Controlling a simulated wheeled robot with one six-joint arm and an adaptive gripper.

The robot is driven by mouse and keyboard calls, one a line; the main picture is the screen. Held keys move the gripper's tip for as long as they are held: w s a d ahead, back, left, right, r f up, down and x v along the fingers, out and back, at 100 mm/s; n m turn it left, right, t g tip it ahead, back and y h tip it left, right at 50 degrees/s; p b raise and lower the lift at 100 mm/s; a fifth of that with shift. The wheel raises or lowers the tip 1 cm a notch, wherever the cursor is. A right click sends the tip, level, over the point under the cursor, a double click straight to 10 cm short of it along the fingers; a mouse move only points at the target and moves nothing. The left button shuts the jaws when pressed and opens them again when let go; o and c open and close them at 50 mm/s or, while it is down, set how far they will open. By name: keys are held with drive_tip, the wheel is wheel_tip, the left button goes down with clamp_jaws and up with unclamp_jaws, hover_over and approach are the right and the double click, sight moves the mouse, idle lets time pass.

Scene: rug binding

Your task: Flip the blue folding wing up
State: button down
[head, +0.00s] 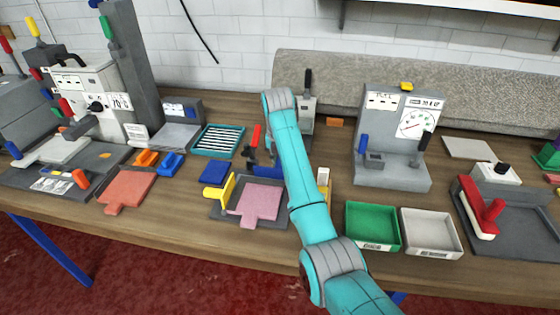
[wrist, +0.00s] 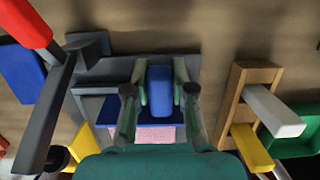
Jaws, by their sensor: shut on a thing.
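The blue folding wing (head: 266,172) is at the back edge of the grey folding jig (head: 216,211), behind a pink piece (head: 252,203). In the wrist view my gripper (wrist: 160,95) is shut on the wing's blue tab (wrist: 160,82), with one finger on each side. The wing's blue plate (wrist: 107,108) shows below the tab, with a strip of the pink piece (wrist: 157,134) beyond it. The wing's exact tilt is hard to tell. A yellow wing (head: 224,192) stands raised at the jig's left side. In the head view my arm hides the gripper.
A lever with a red handle (wrist: 25,22) is close on the left, and a blue square (head: 214,172) lies left of the jig. A wooden block with white and yellow bars (wrist: 236,105) is close on the right. Green (head: 372,224) and white (head: 430,230) trays are further right.

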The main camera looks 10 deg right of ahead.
drive_tip(key=shift+w+d+f+g+y, duration=0.15)
drive_tip(key=shift+f+g, duration=0.1)
drive_tip(key=shift+g, duration=0.25)
drive_tip(key=shift+w+a+f+g+y, duration=0.15)
drive_tip(key=shift+f+g, duration=0.1)
drive_tip(key=shift+g, duration=0.25)
drive_tip(key=shift+d+f, duration=0.1)
drive_tip(key=c, duration=1)
unclamp_jaws()
drive_tip(key=shift+o, duration=0.2)
wheel_tip(320, 180, up, 8)
drive_tip(key=shift+w+f, duration=0.15)
drive_tip(key=shift+f, duration=0.05)
